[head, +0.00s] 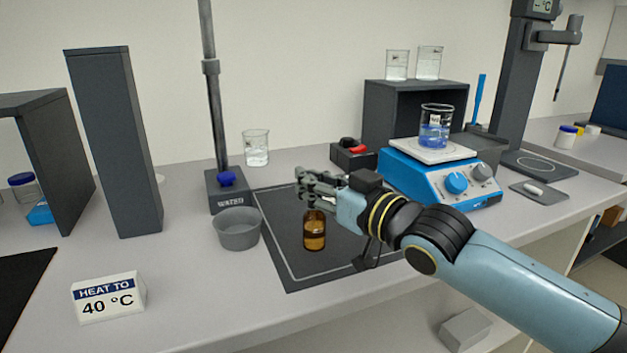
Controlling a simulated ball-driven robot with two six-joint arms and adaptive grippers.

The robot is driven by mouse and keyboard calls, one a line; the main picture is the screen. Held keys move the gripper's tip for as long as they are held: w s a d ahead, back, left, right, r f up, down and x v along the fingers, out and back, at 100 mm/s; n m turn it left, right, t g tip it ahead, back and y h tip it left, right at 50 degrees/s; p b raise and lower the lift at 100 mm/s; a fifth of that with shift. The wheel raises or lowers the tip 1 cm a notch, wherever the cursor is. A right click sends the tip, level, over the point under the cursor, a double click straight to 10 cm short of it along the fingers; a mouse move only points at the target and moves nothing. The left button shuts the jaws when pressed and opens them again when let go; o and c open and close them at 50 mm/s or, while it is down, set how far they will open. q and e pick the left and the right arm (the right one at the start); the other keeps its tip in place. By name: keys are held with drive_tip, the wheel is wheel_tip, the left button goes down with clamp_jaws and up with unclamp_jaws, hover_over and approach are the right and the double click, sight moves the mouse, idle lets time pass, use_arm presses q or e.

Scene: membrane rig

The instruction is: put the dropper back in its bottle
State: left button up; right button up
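An amber bottle (314,232) stands upright on the dark mat (285,262) in the middle of the bench. My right gripper (306,190) comes in from the right and sits right at the top of the bottle, its fingers covering the bottle's neck. I cannot make out the dropper; the fingers may hide it. Whether the fingers are shut on anything cannot be told. My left gripper is not in view.
A grey bowl (237,229) stands left of the mat, near the water stand (228,193). A blue hotplate (440,180) with a beaker of blue liquid (434,130) is behind my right arm. A heat sign (108,297) stands at the front left.

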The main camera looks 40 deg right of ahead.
drive_tip(key=shift+o, duration=1.4)
drive_tip(key=s, duration=0.7)
drive_tip(key=shift+s+d, duration=0.2)
drive_tip(key=shift+d, duration=0.25)
